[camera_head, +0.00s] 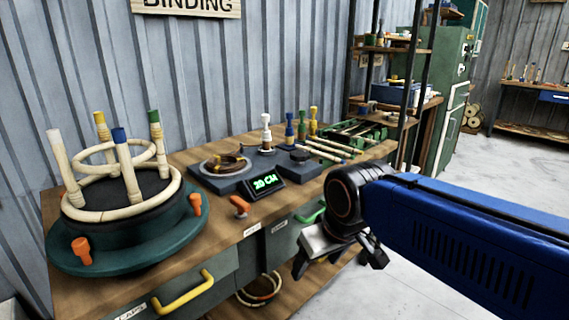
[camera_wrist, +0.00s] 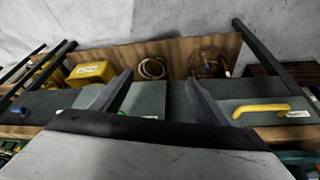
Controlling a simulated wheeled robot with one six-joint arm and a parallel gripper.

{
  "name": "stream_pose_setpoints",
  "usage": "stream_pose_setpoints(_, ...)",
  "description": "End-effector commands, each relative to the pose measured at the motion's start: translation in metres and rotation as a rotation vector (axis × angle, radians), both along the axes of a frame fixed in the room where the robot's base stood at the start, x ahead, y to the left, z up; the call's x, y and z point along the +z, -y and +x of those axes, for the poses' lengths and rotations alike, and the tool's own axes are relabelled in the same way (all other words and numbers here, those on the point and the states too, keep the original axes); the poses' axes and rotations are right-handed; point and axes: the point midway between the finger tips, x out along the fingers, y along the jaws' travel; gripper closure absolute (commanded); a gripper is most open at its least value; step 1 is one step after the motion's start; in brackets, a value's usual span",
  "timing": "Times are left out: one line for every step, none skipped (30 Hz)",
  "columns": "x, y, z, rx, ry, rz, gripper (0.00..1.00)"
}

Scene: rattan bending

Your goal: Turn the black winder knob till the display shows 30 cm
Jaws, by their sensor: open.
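The winder is a dark flat unit (camera_head: 232,182) on the workbench, with a brown coil (camera_head: 226,164) on its left part. Its small black display (camera_head: 265,184) reads 20 CM in green. The knob is not visible in the wrist view.
A green round stand (camera_head: 120,255) with a rattan frame fills the bench's left end. An orange-handled item (camera_head: 240,206) lies near the front edge. Colour-topped pegs (camera_head: 290,130) and a green tray (camera_head: 352,132) stand behind and right of the knob. Drawers with a yellow handle (camera_head: 183,293) lie below.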

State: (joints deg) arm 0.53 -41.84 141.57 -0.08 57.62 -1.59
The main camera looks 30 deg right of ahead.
Motion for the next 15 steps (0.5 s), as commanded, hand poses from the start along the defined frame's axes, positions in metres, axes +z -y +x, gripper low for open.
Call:
stream_pose_setpoints(0.014,0.002,0.011,0.006,-0.011,-0.005,0.32)
stream_pose_setpoints(0.023,0.003,0.018,0.011,-0.017,-0.009,0.32)
stream_pose_setpoints(0.036,0.005,0.028,0.018,-0.028,-0.014,0.32)
stream_pose_setpoints(0.045,0.007,0.035,0.024,-0.036,-0.018,0.32)
stream_pose_setpoints(0.055,0.009,0.043,0.029,-0.044,-0.022,0.32)
stream_pose_setpoints(0.067,0.011,0.053,0.038,-0.055,-0.027,0.32)
stream_pose_setpoints(0.076,0.013,0.060,0.043,-0.063,-0.030,0.32)
stream_pose_setpoints(0.084,0.014,0.068,0.050,-0.071,-0.033,0.32)
stream_pose_setpoints(0.096,0.017,0.078,0.058,-0.081,-0.038,0.32)
stream_pose_setpoints(0.104,0.019,0.086,0.064,-0.090,-0.041,0.32)
stream_pose_setpoints(0.112,0.022,0.093,0.071,-0.098,-0.045,0.32)
stream_pose_setpoints(0.123,0.025,0.103,0.078,-0.108,-0.048,0.32)
stream_pose_setpoints(0.131,0.027,0.111,0.086,-0.118,-0.050,0.32)
stream_pose_setpoints(0.138,0.029,0.118,0.092,-0.124,-0.053,0.32)
stream_pose_setpoints(0.148,0.033,0.129,0.099,-0.135,-0.056,0.32)
